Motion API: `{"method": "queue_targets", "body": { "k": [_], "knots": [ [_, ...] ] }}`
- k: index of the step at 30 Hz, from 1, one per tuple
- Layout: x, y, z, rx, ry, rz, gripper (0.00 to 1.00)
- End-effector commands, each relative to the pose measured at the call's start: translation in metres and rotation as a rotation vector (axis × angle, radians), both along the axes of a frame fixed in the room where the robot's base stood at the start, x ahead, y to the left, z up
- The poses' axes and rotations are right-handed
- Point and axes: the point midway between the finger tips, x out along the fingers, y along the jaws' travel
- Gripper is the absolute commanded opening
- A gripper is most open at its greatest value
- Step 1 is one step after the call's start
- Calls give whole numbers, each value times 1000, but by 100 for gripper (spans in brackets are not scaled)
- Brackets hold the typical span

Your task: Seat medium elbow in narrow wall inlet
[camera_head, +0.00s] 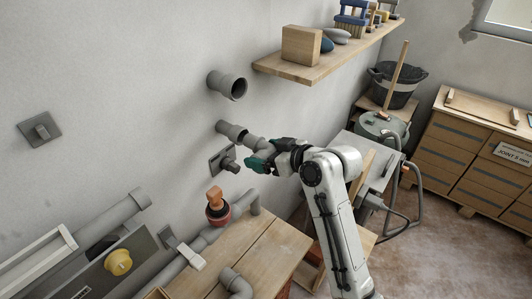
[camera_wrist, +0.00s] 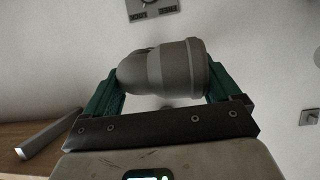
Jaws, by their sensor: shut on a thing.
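My gripper (camera_head: 272,155) is shut on a grey elbow (camera_head: 257,143), just in front of the wall. In the wrist view the elbow (camera_wrist: 168,68) lies crosswise between the green fingers (camera_wrist: 165,85), its wide collar towards the right finger. The narrower grey wall inlet (camera_head: 229,130) sticks out of the wall below a wider inlet (camera_head: 228,86). In the head view the elbow's upper left end is right beside the narrow inlet's mouth. I cannot tell whether they touch or overlap. The fingers hide part of the elbow.
A dark wall plate with a tap-like stub (camera_head: 224,161) sits just below the narrow inlet. A wooden shelf (camera_head: 325,62) juts out above right.

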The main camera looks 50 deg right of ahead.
Motion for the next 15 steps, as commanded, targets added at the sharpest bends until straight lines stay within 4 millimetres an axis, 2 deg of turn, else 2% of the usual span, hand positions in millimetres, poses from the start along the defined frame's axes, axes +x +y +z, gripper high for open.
{"method": "queue_targets", "body": {
  "k": [15],
  "knots": [
    [11,0,0,0,0,0,28]
  ]
}}
